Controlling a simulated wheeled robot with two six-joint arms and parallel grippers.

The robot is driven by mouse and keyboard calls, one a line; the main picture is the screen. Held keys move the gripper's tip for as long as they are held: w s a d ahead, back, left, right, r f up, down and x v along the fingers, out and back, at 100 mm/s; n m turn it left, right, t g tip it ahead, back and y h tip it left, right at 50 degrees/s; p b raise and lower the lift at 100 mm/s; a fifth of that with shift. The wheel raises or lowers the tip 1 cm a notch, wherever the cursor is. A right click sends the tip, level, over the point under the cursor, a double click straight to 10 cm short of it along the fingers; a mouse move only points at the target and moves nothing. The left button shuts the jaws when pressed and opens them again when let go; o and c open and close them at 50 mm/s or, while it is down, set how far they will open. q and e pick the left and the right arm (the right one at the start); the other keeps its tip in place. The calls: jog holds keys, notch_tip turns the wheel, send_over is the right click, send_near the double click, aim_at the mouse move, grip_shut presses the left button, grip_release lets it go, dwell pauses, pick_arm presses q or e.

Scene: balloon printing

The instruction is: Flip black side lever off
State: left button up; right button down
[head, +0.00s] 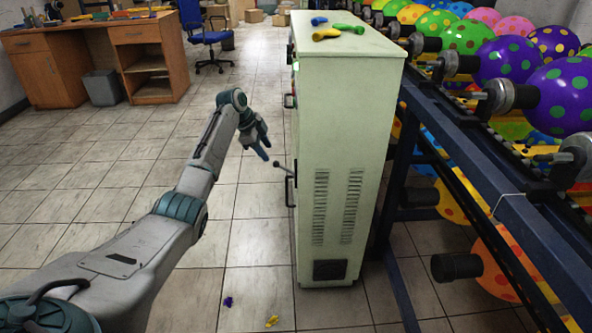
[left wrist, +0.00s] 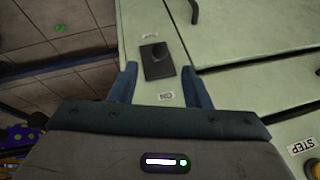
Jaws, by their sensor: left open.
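The black side lever (head: 278,164) sticks out from the left face of the pale green cabinet (head: 349,110) in the head view. An ON label lies at the plate's end nearer my gripper, and another small label, hard to read, lies at the far end. My left gripper (head: 259,149) is open and empty, a little left of and above the lever. In the left wrist view its fingers (left wrist: 157,75) are spread to either side of the plate. My right gripper is not in view.
Black handles (head: 290,101) stick out of the cabinet's left face. Limp balloons (head: 348,28) lie on its top, and two small ones (head: 228,301) lie on the floor. A rack of dotted balloons (head: 514,62) stands close on the right. The floor left of the cabinet is open.

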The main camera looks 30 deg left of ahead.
aim_at(274, 162)
pick_arm(q)
jog(key=b+x, duration=0.1)
jog(key=x, duration=0.6)
jog(key=shift+w+f, duration=0.15)
jog(key=shift+f, duration=0.1)
jog(key=shift+w+d+f, duration=0.15)
jog(key=shift+w+f, duration=0.05)
jog(key=shift+f, duration=0.3)
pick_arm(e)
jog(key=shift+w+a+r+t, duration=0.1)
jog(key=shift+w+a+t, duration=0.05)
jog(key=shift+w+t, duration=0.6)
pick_arm(q)
grip_shut()
